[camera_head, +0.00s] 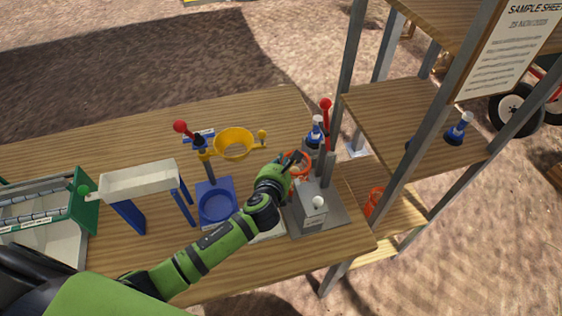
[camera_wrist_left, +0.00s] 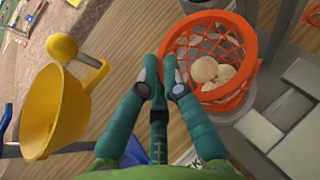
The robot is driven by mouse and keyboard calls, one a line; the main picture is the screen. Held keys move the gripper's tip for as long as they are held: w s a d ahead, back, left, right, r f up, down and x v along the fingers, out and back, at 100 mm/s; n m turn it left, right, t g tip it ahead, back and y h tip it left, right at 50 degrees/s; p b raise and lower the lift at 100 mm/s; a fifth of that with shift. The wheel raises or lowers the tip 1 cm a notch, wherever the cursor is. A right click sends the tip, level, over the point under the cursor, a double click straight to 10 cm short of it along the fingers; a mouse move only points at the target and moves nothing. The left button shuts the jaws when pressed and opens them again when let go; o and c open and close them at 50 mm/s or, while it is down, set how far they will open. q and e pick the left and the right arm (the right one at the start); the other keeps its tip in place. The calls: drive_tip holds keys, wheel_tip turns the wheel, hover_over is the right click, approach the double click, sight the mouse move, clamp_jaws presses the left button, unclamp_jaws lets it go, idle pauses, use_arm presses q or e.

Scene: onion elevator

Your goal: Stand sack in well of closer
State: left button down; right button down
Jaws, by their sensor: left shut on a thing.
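The sack (camera_wrist_left: 212,62) is an orange net with an orange rim and several pale onions inside. In the wrist view my left gripper (camera_wrist_left: 160,72) is shut on the near left side of its rim. In the head view the sack's rim (camera_head: 303,164) shows just past my left gripper (camera_head: 287,164). The grey machine with a white knob, seemingly the closer (camera_head: 312,212), stands close beside it at the table's right end. My arm hides the sack's lower part, and I cannot tell whether it is in the well. My right gripper is not in view.
A yellow funnel (camera_head: 233,143) and a blue stand (camera_head: 216,204) with a round ring are left of my gripper. A white-topped blue frame (camera_head: 138,180) stands further left. Shelving with grey posts (camera_head: 397,165) rises at the right; another orange item (camera_head: 374,200) sits low there.

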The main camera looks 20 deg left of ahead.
use_arm(q)
drive_tip(key=c, duration=1.4)
unclamp_jaws()
drive_tip(key=shift+r, duration=0.1)
drive_tip(key=v, duration=1.2)
drive_tip(key=shift+b, duration=0.35)
